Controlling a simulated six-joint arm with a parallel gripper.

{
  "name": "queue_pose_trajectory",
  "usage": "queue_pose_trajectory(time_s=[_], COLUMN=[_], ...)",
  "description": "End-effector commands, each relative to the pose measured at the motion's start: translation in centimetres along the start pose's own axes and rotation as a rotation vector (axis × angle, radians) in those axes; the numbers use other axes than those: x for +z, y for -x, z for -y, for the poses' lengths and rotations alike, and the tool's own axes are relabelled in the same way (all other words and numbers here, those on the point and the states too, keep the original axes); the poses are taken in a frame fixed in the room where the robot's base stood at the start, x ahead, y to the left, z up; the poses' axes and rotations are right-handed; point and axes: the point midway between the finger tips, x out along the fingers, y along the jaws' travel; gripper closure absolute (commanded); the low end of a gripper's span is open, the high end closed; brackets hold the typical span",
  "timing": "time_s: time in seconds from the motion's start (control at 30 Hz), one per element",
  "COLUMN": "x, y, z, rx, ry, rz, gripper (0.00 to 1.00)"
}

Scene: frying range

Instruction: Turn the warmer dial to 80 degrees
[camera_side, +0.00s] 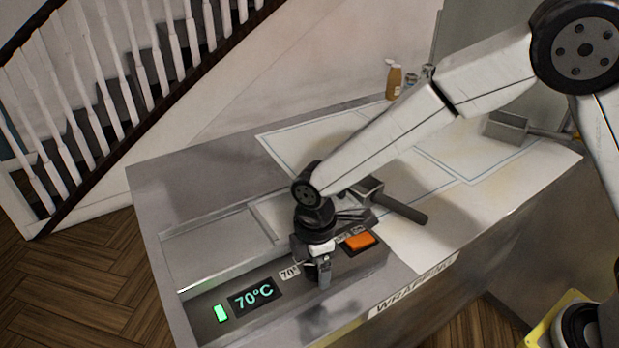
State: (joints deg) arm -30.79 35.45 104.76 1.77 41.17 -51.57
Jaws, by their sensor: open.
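The warmer's control panel (283,316) is at the front left of the counter. Its display (254,297) reads 70°C in green digits. A small printed label (290,271) beside my gripper starts with 70. My gripper (319,282) points down over the panel, right of the display. It is open. The dial cannot be made out clearly; my gripper covers the spot beside the label. Whether the fingers touch the dial cannot be told.
A lit green indicator (221,313) is left of the display. An orange switch (361,241) sits close to the right of my gripper. A dark-handled tool (400,207) lies behind it. A bottle (393,80) stands at the back. White mats cover the counter's middle.

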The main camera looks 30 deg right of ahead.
Motion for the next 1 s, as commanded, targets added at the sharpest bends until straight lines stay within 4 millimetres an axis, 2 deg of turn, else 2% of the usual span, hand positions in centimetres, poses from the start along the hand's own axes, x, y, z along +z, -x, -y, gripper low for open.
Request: queue_pose_trajectory(time_s=[0.13,0.17,0.4,0.43,0.47,0.77,1.0], x=[0.01,0.01,0.02,0.01,0.01,0.02,0.03], y=[0.00,0.00,0.02,0.03,0.03,0.05,0.07], z=[0.01,0.01,0.00,0.00,0.00,0.01,0.02], rx=[0.000,0.000,0.000,0.000,0.000,-0.001,-0.001], ry=[0.000,0.000,0.000,0.000,0.000,-0.027,-0.125], rz=[0.000,0.000,0.000,0.000,0.000,0.000,-0.004], gripper=[0.06,0.09,0.85,0.94,1.00,1.00,1.00])
